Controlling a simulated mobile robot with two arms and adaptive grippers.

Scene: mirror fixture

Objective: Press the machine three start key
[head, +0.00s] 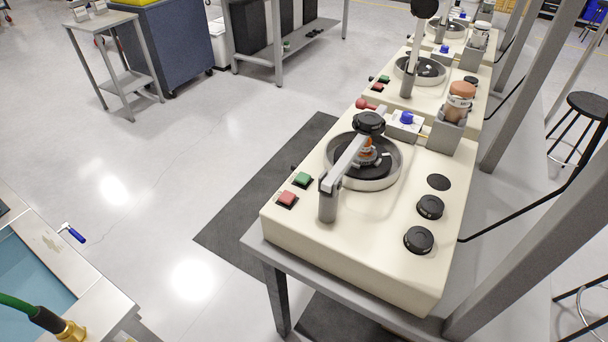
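Cream-coloured polishing machines stand in a row on a grey bench. The nearest machine (385,240) has a green key (302,180) and a red key (287,199) on its left front edge, both uncovered. The second machine (432,98) behind it has a small green key (384,78) and red key (377,87). A third machine (458,47) stands farther back; its keys are too small to make out. I cannot read any number on the machines. Neither of my grippers shows in the head view.
A dark mat (262,190) lies on the floor left of the bench. A sink counter (95,282) with a green hose (20,306) fills the lower left. A small steel table (105,35) and a blue cabinet (165,45) stand upper left.

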